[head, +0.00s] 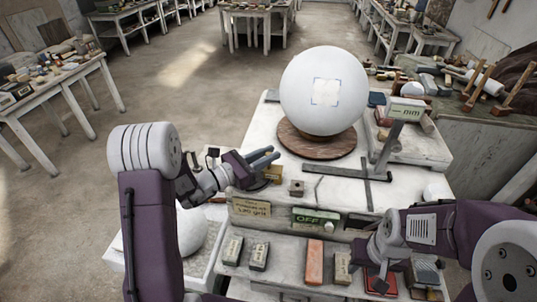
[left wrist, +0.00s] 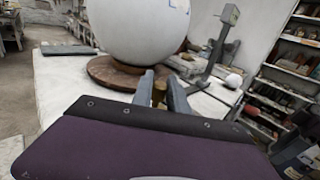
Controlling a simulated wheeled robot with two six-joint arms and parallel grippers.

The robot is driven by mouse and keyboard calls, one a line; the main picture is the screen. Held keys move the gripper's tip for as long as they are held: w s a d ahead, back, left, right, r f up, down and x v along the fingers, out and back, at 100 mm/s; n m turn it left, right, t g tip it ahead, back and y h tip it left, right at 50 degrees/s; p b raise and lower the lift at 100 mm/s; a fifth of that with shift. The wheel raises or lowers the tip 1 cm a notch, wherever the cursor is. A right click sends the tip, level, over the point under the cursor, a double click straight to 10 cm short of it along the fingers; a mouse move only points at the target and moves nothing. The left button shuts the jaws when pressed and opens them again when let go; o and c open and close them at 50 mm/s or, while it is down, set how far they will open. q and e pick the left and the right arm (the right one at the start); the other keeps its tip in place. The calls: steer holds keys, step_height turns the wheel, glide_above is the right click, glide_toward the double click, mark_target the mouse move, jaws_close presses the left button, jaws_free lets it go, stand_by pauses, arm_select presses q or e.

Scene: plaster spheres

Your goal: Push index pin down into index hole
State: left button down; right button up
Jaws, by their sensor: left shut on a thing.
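My left gripper (head: 268,160) is at the left front of the white bench top, beside the turntable (head: 318,147). In the left wrist view, its two grey fingers (left wrist: 161,90) are shut on a small brass-coloured piece (left wrist: 159,93), which looks like the index pin. The brass also shows below the fingers in the head view (head: 273,175). How deep it sits, and the index hole, cannot be made out. A white plaster sphere (head: 322,90) with a marked square patch rests on the turntable. My right gripper (head: 377,257) is over the lower front shelf; its fingers are unclear.
A small square block (head: 297,188) with a dark top stands right of the left gripper. A grey gauge post (head: 390,145) on a flat bar stands right of the turntable. An "OFF" switch panel (head: 316,217) is on the front. Several blocks, including a red one (head: 314,262), lie on the shelf.

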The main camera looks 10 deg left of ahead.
arm_select(q)
steer(key=shift+f+b, duration=0.35)
steer(key=shift+f, duration=0.15)
steer(key=c, duration=1.2)
jaws_free()
steer(key=shift+s, duration=0.1)
steer(key=shift+r, duration=0.1)
steer(key=shift+r+p, duration=0.75)
steer(key=shift+r, duration=0.15)
steer(key=shift+r+p, duration=0.75)
steer(key=shift+r, duration=0.35)
